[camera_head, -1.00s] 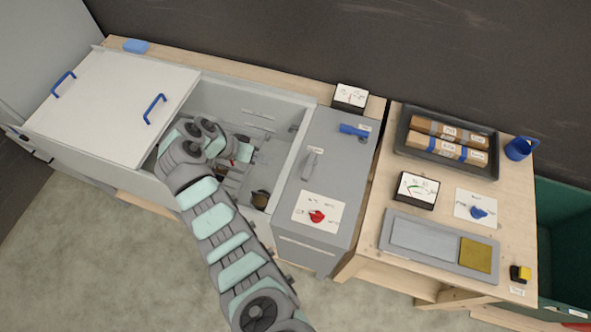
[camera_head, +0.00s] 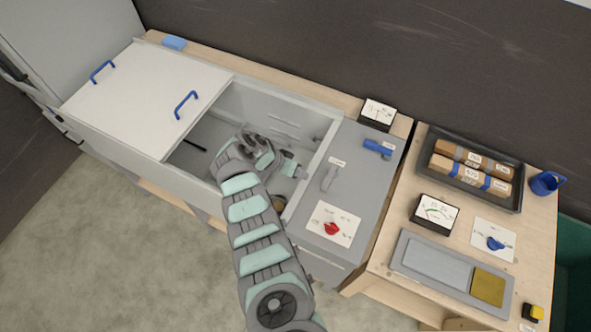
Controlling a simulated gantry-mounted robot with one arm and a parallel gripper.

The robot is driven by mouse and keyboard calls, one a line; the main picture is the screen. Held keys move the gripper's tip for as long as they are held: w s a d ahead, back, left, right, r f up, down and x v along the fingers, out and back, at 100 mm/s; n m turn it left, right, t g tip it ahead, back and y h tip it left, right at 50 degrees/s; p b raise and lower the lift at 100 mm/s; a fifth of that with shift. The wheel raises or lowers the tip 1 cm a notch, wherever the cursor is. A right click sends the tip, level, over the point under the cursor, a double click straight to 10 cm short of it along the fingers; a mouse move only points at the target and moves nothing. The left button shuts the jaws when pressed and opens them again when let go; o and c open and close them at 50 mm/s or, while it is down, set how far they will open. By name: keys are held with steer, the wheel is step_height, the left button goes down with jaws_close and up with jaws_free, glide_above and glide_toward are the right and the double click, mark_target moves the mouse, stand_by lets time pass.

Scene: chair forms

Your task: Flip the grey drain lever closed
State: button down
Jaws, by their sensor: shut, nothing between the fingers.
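The grey lever (camera_head: 330,178) stands on the grey control panel (camera_head: 345,270), just right of the open tank (camera_head: 200,132), with a small label at its upper end. My gripper (camera_head: 300,173) is over the right part of the tank, left of the grey lever and apart from it. Its fingers look small and closed, with nothing seen between them. My arm hides part of the tank floor.
A blue lever (camera_head: 377,147) and a red knob (camera_head: 331,229) share the panel. A white lid (camera_head: 150,92) with blue handles covers the tank's left part. A gauge (camera_head: 378,113) stands behind the panel. The bench at right holds a dark tray (camera_head: 440,182).

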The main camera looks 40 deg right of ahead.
mark_target(329, 178)
steer(key=shift+s+d+f, duration=0.15)
steer(key=shift+d+f, duration=0.15)
steer(key=shift+f, duration=0.15)
steer(key=shift+s+d+p, duration=0.3)
steer(key=shift+s+p, duration=0.15)
steer(key=shift+s, duration=0.15)
steer(key=shift+s+d+p, duration=0.3)
steer(key=shift+s+p, duration=0.1)
steer(key=shift+s, duration=0.2)
steer(key=shift+s+d+p, duration=0.3)
steer(key=shift+s+p, duration=0.15)
steer(key=shift+s, duration=0.15)
steer(key=shift+s, duration=0.1)
